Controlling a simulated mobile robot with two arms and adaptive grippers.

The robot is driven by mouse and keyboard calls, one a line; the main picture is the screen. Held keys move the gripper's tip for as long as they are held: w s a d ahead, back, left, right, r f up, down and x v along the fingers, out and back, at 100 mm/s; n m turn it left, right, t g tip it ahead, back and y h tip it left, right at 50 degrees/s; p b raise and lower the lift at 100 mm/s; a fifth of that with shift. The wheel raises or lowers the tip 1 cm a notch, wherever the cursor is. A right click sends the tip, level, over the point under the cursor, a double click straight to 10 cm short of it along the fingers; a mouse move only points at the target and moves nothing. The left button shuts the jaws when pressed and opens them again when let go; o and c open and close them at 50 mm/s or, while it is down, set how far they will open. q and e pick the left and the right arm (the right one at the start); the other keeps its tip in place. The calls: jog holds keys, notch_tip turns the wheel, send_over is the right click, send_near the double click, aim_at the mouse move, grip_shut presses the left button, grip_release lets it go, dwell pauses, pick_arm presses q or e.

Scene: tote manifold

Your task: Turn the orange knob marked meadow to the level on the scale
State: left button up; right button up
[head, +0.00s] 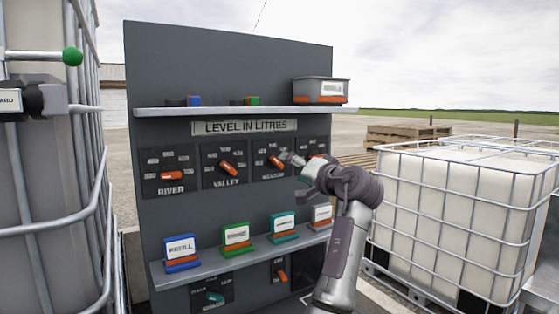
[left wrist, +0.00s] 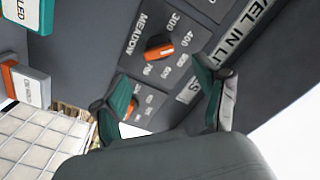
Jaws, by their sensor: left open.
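The orange meadow knob (head: 276,162) sits on a dark plate marked MEADOW, third from the left in the panel's upper row. In the left wrist view the same knob (left wrist: 158,48) is near the top, with 300 and 400 readable on its scale; its exact setting is hard to tell. My left gripper (head: 294,160) is in front of the panel, just right of the meadow knob. In the left wrist view my left gripper (left wrist: 167,95) has its fingers spread and empty, the meadow knob beyond them. My right gripper is not in view.
Orange knobs for river (head: 172,175) and valley (head: 229,168) are to the left; a fourth knob (left wrist: 131,108) is beside the meadow plate. An upper shelf (head: 230,111) and a lower shelf (head: 208,265) stick out. Caged tanks stand left and right (head: 455,200).

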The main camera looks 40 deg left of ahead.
aim_at(279, 163)
pick_arm(q)
jog(key=p+x, duration=0.1)
jog(key=x, duration=0.5)
jog(key=shift+a, duration=0.25)
jog(key=shift+w+a+f+p, duration=0.15)
jog(key=shift+w+a+p, duration=0.15)
jog(key=shift+a, duration=0.3)
jog(key=c, duration=0.4)
jog(key=shift+d, duration=0.1)
jog(key=c, duration=0.8)
